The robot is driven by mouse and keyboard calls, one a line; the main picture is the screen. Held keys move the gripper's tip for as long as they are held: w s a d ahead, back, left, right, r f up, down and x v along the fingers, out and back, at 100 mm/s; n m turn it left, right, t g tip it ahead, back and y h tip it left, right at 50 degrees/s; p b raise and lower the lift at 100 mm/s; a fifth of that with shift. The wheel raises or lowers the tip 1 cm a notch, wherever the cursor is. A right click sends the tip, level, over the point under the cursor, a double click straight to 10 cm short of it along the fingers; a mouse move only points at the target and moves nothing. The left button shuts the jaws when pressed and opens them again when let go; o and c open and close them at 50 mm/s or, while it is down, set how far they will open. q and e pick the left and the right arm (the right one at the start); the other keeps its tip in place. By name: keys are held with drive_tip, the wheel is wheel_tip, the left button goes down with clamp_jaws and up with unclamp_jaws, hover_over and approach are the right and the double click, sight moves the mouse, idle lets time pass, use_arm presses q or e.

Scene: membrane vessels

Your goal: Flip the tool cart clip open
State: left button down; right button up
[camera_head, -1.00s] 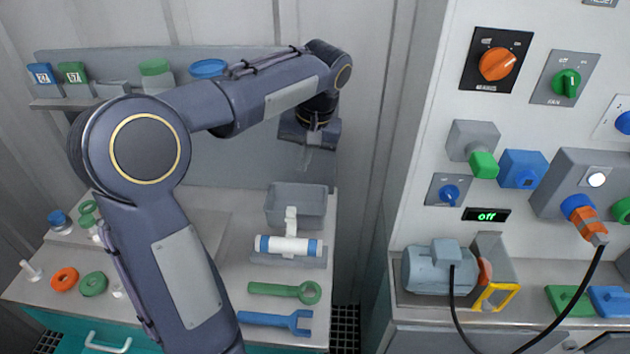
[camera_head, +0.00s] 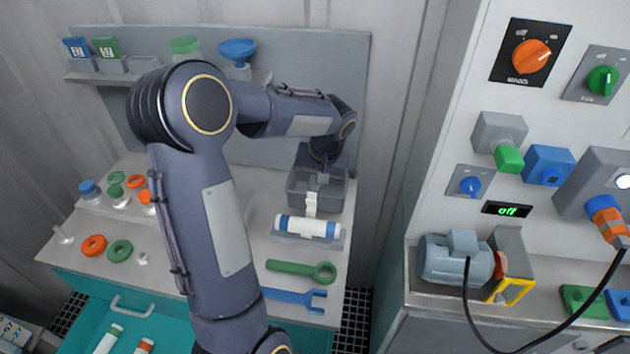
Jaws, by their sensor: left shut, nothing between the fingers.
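A white cylinder with blue end bands (camera_head: 307,227) lies in a grey cradle on the tool cart (camera_head: 225,185). A white clip (camera_head: 311,204) stands up from the middle of the cylinder, at its back side, in front of the grey bin. It looks raised rather than lying across the cylinder. My left arm reaches over the cart from the front. My left gripper (camera_head: 318,180) points down over the grey bin, just behind the clip's upper end, and is shut and empty. Whether its fingertips touch the clip cannot be told. My right gripper is not in view.
The grey bin (camera_head: 297,193) stands behind the cylinder. A green wrench (camera_head: 290,268) and a blue wrench (camera_head: 285,295) lie in front. Rings and small fittings sit left. A back shelf (camera_head: 100,79) holds containers. A control panel cabinet (camera_head: 450,110) rises at right.

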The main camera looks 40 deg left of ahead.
use_arm(q)
drive_tip(key=shift+w+a+f+b, duration=0.3)
drive_tip(key=shift+w+f+b, duration=0.05)
drive_tip(key=shift+w, duration=0.2)
drive_tip(key=shift+w+a+f+b, duration=0.3)
drive_tip(key=shift+w+b, duration=0.05)
drive_tip(key=shift+w, duration=0.2)
drive_tip(key=shift+s+d, duration=0.1)
drive_tip(key=shift+s, duration=0.1)
